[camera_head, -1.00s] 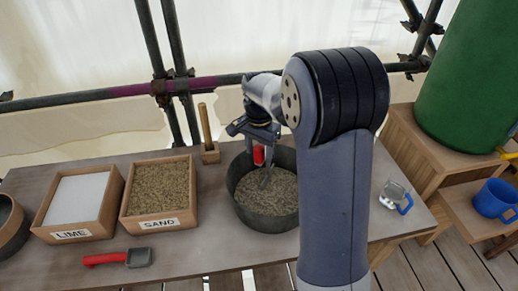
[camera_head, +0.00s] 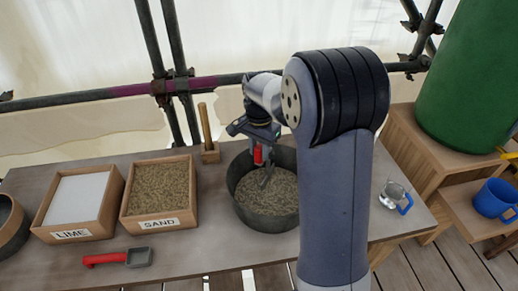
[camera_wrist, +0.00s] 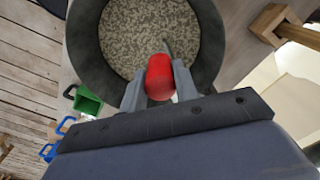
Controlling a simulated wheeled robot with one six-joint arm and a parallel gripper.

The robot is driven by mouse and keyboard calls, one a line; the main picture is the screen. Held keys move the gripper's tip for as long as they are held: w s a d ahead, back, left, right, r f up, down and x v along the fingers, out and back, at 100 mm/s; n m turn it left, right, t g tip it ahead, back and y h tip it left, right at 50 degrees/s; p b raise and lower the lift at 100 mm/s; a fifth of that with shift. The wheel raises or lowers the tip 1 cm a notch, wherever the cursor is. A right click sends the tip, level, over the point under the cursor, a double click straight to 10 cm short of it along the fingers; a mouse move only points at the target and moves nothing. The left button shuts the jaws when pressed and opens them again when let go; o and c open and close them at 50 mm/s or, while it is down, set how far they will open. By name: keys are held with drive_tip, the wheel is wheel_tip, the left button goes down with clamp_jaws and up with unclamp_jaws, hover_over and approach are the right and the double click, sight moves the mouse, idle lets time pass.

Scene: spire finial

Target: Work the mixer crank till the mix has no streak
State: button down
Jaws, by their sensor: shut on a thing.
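The mixing pot (camera_head: 240,203) is a dark round tub on the bench, with a speckled grey-beige mix (camera_head: 283,190) in it. The mix also shows in the wrist view (camera_wrist: 135,35), speckled light and dark all over. My gripper (camera_head: 258,150) is over the pot, shut on the red crank grip (camera_wrist: 159,78), with one finger on each side of it. The red grip also shows in the head view (camera_head: 258,155). A grey metal paddle (camera_head: 266,178) reaches down from it into the mix. My arm hides part of the pot's right side.
A lime box (camera_head: 50,235) and a sand box (camera_head: 141,228) stand left of the pot. A red-handled scoop (camera_head: 105,259) lies in front of them. A wooden block with an upright handle (camera_head: 210,153) stands behind. A clear jug with a blue handle (camera_head: 396,194) is at right.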

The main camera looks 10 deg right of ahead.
drive_tip(key=shift+d, duration=0.1)
drive_tip(key=d+n+p, duration=0.2)
drive_tip(key=d+n, duration=0.7)
drive_tip(key=n, duration=0.6)
drive_tip(key=shift+w+d+n, duration=0.2)
drive_tip(key=shift+d+n, duration=0.05)
drive_tip(key=shift+n, duration=0.15)
idle(0.4)
drive_tip(key=c, duration=1.1)
unclamp_jaws()
wheel_tip(320, 180, up, 11)
drive_tip(key=shift+b, duration=0.4)
